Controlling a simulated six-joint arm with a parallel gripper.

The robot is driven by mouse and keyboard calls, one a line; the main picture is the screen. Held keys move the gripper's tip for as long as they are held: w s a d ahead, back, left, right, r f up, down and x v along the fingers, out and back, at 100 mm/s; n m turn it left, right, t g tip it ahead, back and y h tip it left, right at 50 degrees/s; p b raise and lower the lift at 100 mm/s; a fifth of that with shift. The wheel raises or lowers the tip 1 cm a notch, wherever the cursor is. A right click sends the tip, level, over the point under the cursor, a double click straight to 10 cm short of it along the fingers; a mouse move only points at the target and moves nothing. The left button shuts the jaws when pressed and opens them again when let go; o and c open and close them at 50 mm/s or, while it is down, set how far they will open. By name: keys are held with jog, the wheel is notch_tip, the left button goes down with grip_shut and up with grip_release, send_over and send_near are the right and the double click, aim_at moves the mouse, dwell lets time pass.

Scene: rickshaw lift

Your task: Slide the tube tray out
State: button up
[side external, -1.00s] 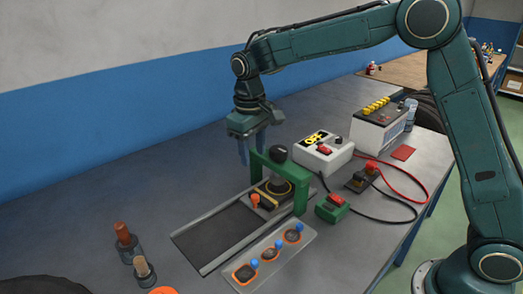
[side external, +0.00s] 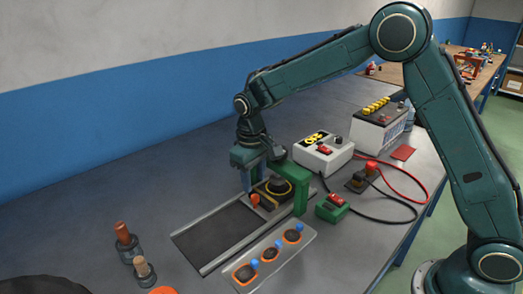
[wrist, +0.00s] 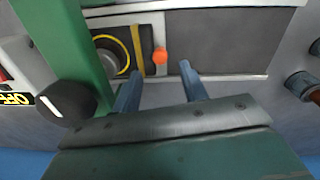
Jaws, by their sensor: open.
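The tube tray (side external: 267,204) sits under the green press frame (side external: 300,190), at the inner end of a dark slide track (side external: 215,235). It carries a round black part with a yellow ring (wrist: 112,55). An orange knob (side external: 255,199) stands on the tray's outer end; it also shows in the wrist view (wrist: 160,56). My gripper (side external: 256,186) is low beside the frame, pointing down close to the knob. In the wrist view my gripper (wrist: 161,70) is open, with the knob just ahead of the gap between its fingertips. Whether they touch it cannot be told.
A silver plate (side external: 268,262) with several orange-and-blue parts lies along the track's near side. Two cylinders (side external: 126,240) stand left. The track outside the frame is clear.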

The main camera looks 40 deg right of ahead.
aim_at(255, 197)
jog(key=shift+d+f, duration=0.15)
jog(key=shift+f, duration=2.7)
grip_shut()
